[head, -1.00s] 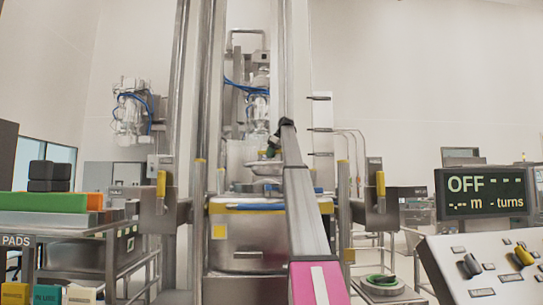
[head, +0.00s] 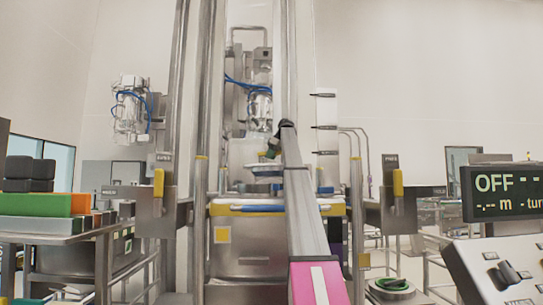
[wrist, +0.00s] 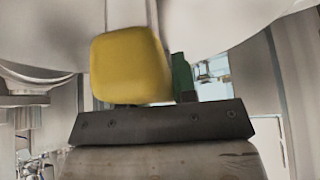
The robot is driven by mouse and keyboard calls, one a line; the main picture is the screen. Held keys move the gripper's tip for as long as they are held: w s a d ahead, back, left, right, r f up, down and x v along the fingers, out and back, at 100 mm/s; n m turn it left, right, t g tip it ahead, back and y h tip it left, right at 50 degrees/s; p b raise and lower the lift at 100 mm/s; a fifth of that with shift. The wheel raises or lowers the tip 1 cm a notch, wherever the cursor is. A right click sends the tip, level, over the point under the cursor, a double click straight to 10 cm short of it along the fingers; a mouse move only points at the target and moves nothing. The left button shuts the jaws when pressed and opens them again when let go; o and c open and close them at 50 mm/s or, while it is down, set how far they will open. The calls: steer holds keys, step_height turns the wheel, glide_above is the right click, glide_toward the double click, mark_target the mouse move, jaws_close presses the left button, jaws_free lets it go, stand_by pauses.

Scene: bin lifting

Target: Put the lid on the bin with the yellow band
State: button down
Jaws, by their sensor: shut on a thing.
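The steel bin (head: 245,255) with the yellow band (head: 222,209) stands straight ahead in the head view, between upright posts. A yellow square is on its front. My gripper (head: 268,156) is small and partly hidden behind my arm, above the bin. It is shut on the pale round lid (head: 262,170), which hangs over the bin's top, apart from the band. In the wrist view a yellow finger pad (wrist: 130,65) shows close up, with the pale, curved surface of the lid (wrist: 225,25) around it. The contact between fingers and lid is hidden.
Steel posts with yellow handles (head: 158,185) (head: 397,184) flank the bin. A table with coloured pads (head: 45,205) is at left. A control console (head: 500,265) with an OFF display (head: 500,192) is at right. A round base with a green top (head: 392,284) stands right of the bin.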

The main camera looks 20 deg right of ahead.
steer(key=shift+f, duration=4.75)
steer(key=shift+f, duration=0.2)
steer(key=c, duration=0.8)
jaws_free()
steer(key=shift+c, duration=0.2)
steer(key=shift+f, duration=0.15)
steer(key=v, duration=1.1)
